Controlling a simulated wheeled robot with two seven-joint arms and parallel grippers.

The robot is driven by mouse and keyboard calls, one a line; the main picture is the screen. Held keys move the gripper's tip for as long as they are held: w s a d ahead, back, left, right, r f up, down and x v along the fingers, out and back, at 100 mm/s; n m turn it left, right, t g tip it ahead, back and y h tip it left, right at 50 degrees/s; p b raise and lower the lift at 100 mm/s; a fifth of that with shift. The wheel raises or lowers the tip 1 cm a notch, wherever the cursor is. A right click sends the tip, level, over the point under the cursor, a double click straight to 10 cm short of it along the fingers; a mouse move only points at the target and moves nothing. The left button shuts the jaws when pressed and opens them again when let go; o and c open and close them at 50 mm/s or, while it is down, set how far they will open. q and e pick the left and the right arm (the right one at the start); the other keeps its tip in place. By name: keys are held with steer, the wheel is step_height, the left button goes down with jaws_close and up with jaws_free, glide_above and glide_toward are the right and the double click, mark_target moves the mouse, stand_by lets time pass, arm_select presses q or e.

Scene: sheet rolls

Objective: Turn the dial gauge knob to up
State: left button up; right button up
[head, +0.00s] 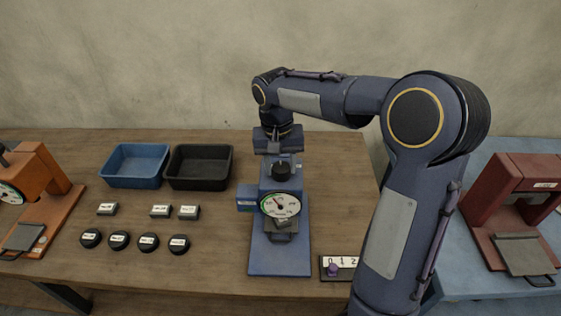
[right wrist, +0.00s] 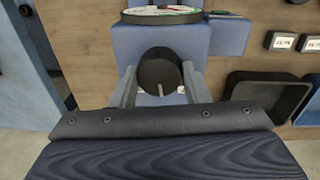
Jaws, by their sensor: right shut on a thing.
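The blue gauge stand (head: 280,258) stands upright mid-table. It carries a round white dial gauge (head: 281,205) with a green arc and a needle. The black knob (head: 281,172) sits above the dial. In the right wrist view the knob (right wrist: 160,66) shows a pale mark on its lower edge in the picture. My right gripper (head: 279,165) reaches down from above. In the right wrist view its fingers (right wrist: 158,82) lie on both sides of the knob, shut on it. The dial is only partly visible there. My left gripper is not in view.
A blue tray (head: 134,183) and a black tray (head: 200,184) stand at back left. Several small blocks and black discs lie before them. A 0-1-2 panel (head: 335,277) with a purple knob is at front right. Orange (head: 58,205) and red (head: 490,215) devices flank the sides.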

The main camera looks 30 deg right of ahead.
mark_target(280, 168)
steer(key=n+p, duration=0.1)
steer(key=n, duration=0.4)
steer(key=shift+n, duration=0.3)
steer(key=n, duration=0.4)
steer(key=shift+n, duration=0.4)
steer(key=o, duration=1)
steer(key=r, duration=0.8)
steer(key=shift+s+a, duration=0.15)
steer(key=shift+a, duration=0.05)
steer(key=shift+f, duration=0.1)
